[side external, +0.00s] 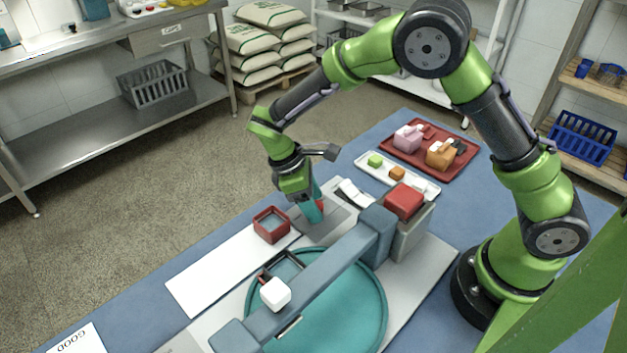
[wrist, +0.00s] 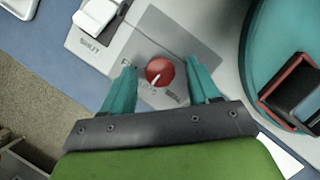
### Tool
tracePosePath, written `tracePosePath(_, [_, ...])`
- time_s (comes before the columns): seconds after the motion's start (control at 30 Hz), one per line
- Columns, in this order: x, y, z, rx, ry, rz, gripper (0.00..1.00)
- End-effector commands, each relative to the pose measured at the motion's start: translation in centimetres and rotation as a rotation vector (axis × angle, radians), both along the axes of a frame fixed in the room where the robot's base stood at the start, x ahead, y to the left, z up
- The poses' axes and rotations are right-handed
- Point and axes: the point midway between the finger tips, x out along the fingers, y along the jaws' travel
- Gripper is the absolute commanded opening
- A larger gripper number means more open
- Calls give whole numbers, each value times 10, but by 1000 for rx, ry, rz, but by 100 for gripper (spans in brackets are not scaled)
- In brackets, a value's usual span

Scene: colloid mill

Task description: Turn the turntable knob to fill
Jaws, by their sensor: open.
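The red round knob (wrist: 160,72) sits on a grey panel (wrist: 190,38) in the wrist view. Its white pointer line points toward the lower left in that picture. Lettering lies beside the knob, partly too blurred to read. My gripper (wrist: 161,68) has its two teal fingers open, one on each side of the knob with a gap to each. In the side view my gripper (side external: 315,209) points down at the panel, and its fingers hide most of the knob (side external: 320,204). The teal turntable (side external: 330,310) lies under a blue-grey beam.
A white switch (wrist: 98,14) marked SHUT is beside the knob panel. A red-rimmed box (side external: 271,226) stands close left of my gripper. The blue-grey beam (side external: 320,275) crosses the turntable, with a red block (side external: 404,201) at its end. A white tray (side external: 410,187) and red tray (side external: 466,160) lie behind.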

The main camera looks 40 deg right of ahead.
Motion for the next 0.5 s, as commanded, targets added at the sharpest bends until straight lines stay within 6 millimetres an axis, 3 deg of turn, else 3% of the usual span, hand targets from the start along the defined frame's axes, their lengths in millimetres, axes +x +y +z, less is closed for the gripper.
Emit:
tracePosePath(0.07, [0, 0, 0, 0, 0, 0, 54])
tracePosePath(0.37, [0, 0, 0, 0, 0, 1, 8])
tracePosePath(0.5, [0, 0, 1, 0, 0, -2, 5])
